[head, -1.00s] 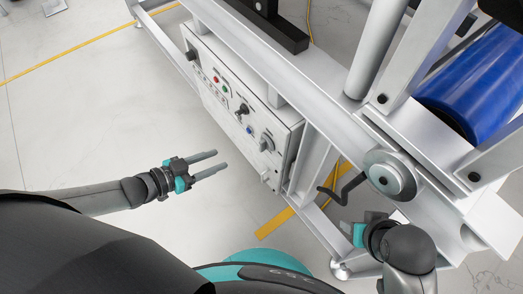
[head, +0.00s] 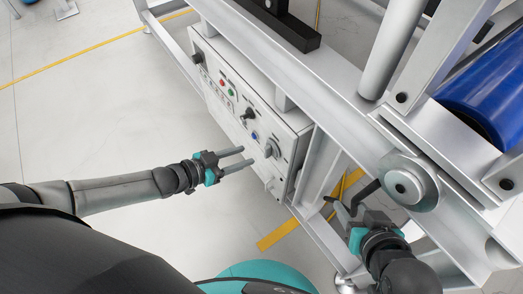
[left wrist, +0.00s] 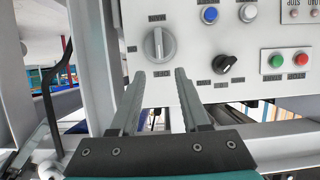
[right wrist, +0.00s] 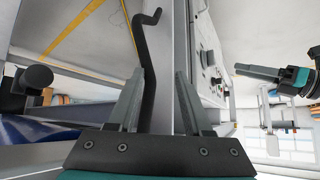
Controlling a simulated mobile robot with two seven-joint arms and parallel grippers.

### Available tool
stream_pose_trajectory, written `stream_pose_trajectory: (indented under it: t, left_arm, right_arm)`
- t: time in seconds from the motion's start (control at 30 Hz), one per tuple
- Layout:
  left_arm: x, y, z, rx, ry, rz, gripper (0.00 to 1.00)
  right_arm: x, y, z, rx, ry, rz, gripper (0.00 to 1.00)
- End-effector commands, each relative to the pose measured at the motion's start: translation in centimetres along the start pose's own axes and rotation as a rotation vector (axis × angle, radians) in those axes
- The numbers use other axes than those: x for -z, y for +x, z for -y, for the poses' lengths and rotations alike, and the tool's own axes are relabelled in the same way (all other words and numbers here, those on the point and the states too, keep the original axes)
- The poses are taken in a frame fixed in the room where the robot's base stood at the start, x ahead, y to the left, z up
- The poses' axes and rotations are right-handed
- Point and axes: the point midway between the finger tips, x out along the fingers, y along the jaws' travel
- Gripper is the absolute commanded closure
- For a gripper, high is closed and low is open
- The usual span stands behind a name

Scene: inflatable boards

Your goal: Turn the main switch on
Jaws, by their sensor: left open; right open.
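The white control panel (head: 235,100) is mounted low on the metal frame. A large grey rotary switch (left wrist: 158,44) is on its face, with a vertical grip bar and small labels I cannot read; it also shows in the head view (head: 272,148). A black knob (left wrist: 224,64) is beside it. My left gripper (head: 248,156) is open and empty, with its fingers pointing at the panel, just short of the grey switch. In the left wrist view the switch appears beyond and between the fingertips. My right gripper (head: 346,205) is open and empty near the black crank handle (right wrist: 145,60).
The panel also has a blue button (left wrist: 209,15), a white button (left wrist: 248,12), a green button (left wrist: 277,61) and a red button (left wrist: 301,59). The floor left of the panel is clear.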

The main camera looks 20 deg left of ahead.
Motion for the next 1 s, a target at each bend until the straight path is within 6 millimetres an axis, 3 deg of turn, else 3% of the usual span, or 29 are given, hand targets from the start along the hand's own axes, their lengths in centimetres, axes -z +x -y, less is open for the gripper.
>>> stream_pose_trajectory:
  t: [0.43, 1.0]
  left_arm:
    - [-0.1, 2.9, 0.0, 0.0, -0.001, -0.001, 0.54]
    - [-0.1, 6.3, 0.0, 0.0, -0.001, -0.001, 0.54]
  right_arm:
    - [1.6, 1.4, 2.6, 0.071, 0.016, -0.242, 0.5]
    - [3.2, 0.6, 5.3, 0.148, 0.07, -0.551, 0.5]
